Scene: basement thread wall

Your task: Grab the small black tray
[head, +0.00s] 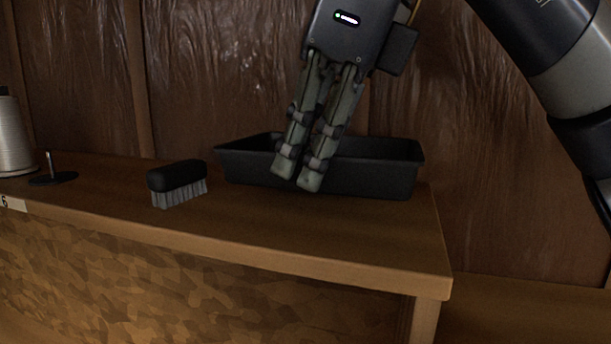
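The small black tray (375,178) sits at the right end of the wooden shelf top, long side toward me. My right gripper (297,178) comes down from above, and its two grey fingers cover part of the tray's left half. The fingertips show in front of the tray's front wall, close together with a narrow gap. I cannot tell whether they touch the tray or whether the gripper is open or shut. My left gripper is not in view.
A black brush (178,178) with grey bristles lies left of the tray. A small dark spindle stand (52,178) and a white thread spool (14,135) are at the far left. The wooden shelf (290,236) ends just right of the tray, and a wood-panel wall (215,70) rises behind.

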